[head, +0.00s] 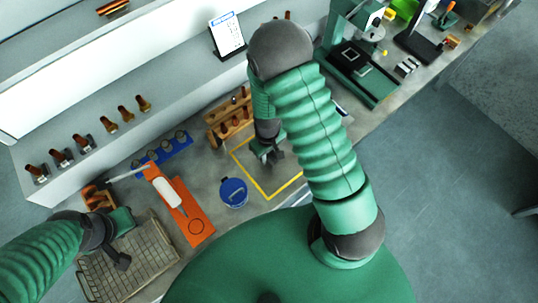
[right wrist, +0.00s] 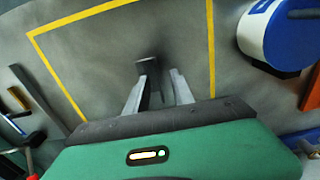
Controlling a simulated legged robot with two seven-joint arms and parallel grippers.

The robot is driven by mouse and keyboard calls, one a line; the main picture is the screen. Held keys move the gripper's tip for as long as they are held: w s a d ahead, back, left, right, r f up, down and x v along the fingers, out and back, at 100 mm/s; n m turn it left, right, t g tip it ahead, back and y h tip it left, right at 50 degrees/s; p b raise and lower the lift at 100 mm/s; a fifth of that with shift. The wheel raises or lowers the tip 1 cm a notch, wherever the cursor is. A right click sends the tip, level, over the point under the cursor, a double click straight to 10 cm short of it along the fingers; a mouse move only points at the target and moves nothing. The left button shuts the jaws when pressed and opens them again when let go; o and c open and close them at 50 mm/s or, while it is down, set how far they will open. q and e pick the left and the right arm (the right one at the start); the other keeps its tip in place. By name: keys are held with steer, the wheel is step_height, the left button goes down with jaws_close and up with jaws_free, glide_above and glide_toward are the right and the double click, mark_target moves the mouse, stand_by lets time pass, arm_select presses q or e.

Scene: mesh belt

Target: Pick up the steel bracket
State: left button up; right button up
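The steel bracket (right wrist: 148,62) looks like a small dark grey piece inside the yellow outline on the table in the right wrist view. My right gripper (right wrist: 160,76) is open, its two fingers apart, with the bracket at and just beyond the fingertips. Contact cannot be told. In the head view my right gripper (head: 271,156) points down over the yellow-outlined area (head: 268,193), and the bracket cannot be made out there. My left gripper (head: 121,259) hangs over the wire mesh basket (head: 152,247) at lower left; its finger opening is unclear.
A blue round container (head: 233,192) stands left of the outline, close to my right gripper. An orange board (head: 192,222) with a white bottle (head: 166,192) lies further left. A wooden rack (head: 230,116) stands behind. A green press (head: 350,70) is at the back right.

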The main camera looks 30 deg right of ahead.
steer(key=shift+f, duration=0.4)
steer(key=shift+w+f, duration=0.1)
steer(key=shift+f, duration=0.05)
steer(key=shift+w+d, duration=0.1)
steer(key=c, duration=0.4)
jaws_close()
stand_by(0.5)
